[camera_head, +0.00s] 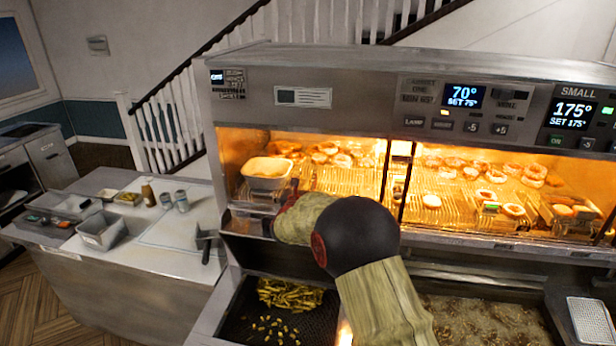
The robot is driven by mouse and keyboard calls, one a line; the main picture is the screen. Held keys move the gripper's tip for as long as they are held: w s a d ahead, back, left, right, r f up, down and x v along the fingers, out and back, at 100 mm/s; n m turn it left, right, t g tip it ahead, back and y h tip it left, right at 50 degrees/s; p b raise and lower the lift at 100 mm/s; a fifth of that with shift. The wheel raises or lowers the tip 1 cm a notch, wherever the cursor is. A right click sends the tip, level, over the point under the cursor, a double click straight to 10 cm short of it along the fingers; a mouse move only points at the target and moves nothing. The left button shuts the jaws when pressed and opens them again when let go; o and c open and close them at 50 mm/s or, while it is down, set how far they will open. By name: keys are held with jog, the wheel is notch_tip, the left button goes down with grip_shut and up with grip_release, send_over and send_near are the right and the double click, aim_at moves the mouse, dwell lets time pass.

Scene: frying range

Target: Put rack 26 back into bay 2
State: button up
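The lit warming cabinet (222,160) has a left and a right opening. Wire racks with round fried pieces lie in both, including a left rack (345,181) and a right rack (455,207). No number 26 or bay number is readable, so I cannot tell which rack or bay is which.
A pale tub (267,172) sits inside the cabinet's left end. Below are a tray of fries (290,294) and a fryer with bubbling oil (480,322). A counter (130,260) with bins, cans and a bottle stands left. Displays read 70° and 175°.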

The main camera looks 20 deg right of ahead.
jog(key=v, duration=1)
jog(key=shift+f, duration=0.1)
jog(key=s+d+r+m+g+h, duration=0.1)
jog(key=s+d+r+m+g, duration=0.3)
jog(key=s, duration=0.3)
jog(key=s+d+r+m+g+h, duration=0.1)
jog(key=s+d+m+g, duration=0.1)
jog(key=s+d+m, duration=0.35)
jog(key=s+a+m+g+y, duration=0.1)
jog(key=s+m+g+y, duration=0.15)
jog(key=s+m, duration=0.9)
jog(key=s+a+f+m+y, duration=0.2)
jog(key=s+a+m+y, duration=0.2)
jog(key=s+a, duration=0.5)
jog(key=s+a+f+m+y, duration=0.3)
jog(key=s+a+m+y, duration=0.1)
jog(key=s+a, duration=0.6)
jog(key=s+g+y, duration=0.1)
jog(key=s, duration=0.2)
jog(key=shift+s+m, duration=0.3)
jog(key=shift+s, duration=0.05)
jog(key=shift+a+y, duration=0.15)
jog(key=shift+y, duration=0.1)
notch_tip(320, 180, down, 10)
jog(key=b, duration=1)
jog(key=shift+r, duration=0.15)
